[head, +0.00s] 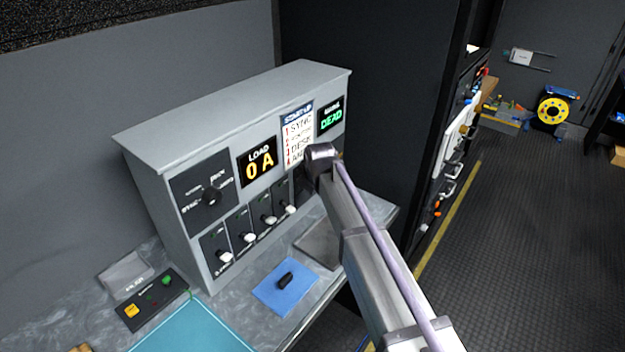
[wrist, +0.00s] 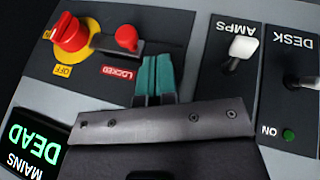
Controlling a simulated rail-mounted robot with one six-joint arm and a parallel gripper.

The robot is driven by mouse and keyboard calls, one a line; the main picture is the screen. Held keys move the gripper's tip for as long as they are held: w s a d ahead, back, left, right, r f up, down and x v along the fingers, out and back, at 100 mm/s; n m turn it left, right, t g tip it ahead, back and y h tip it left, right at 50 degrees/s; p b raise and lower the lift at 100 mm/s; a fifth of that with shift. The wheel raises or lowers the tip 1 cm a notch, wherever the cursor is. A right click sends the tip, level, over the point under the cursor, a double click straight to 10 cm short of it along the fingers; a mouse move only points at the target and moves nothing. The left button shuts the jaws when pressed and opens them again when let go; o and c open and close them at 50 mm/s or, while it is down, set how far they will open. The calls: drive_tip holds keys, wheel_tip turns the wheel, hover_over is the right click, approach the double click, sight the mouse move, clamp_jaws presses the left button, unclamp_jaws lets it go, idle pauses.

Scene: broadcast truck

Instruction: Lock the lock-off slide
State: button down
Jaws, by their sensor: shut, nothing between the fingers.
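The lock-off slide has a red knob (wrist: 126,38) on a dark bar in the wrist view. A red LOCKED label (wrist: 121,71) sits just below the knob. To its left is a red rotary switch (wrist: 70,35) on a yellow plate marked OFF (wrist: 62,71). My gripper (wrist: 156,75) has teal fingers, shut and empty, just right of the red knob; I cannot tell whether they touch it. In the head view my arm hides the slide and the fingers.
A MAINS display reading DEAD (head: 332,119) and a LOAD display reading 0 A (head: 258,163) are on the grey cabinet. White-tipped switches are near my gripper, including AMPS (wrist: 242,48) and DESK (wrist: 305,82). A blue cloth (head: 262,296) with a black item lies on the counter.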

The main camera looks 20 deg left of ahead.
drive_tip(key=p+v, duration=0.6)
drive_tip(key=v, duration=0.3)
drive_tip(key=shift+w, duration=0.1)
drive_tip(key=shift+r, duration=0.1)
drive_tip(key=s+d+f+m+g+h+b, duration=0.1)
drive_tip(key=s+d+m, duration=0.4)
drive_tip(key=d, duration=1.1)
drive_tip(key=s+d+f+m+g+h+b, duration=0.1)
drive_tip(key=s+d+f+m, duration=0.4)
drive_tip(key=d, duration=1.1)
drive_tip(key=s+d+f+m+g+h+b, duration=0.1)
drive_tip(key=s+d+m+b, duration=0.4)
drive_tip(key=d, duration=1.1)
wheel_tip(320, 180, down, 3)
drive_tip(key=shift+s+r+m+g+h, duration=0.2)
drive_tip(key=shift+s+m+g+h, duration=0.2)
drive_tip(key=shift+s+m+g, duration=0.6)
drive_tip(key=shift+s+d+t, duration=0.1)
drive_tip(key=shift+s+t, duration=0.1)
drive_tip(key=shift+t, duration=0.1)
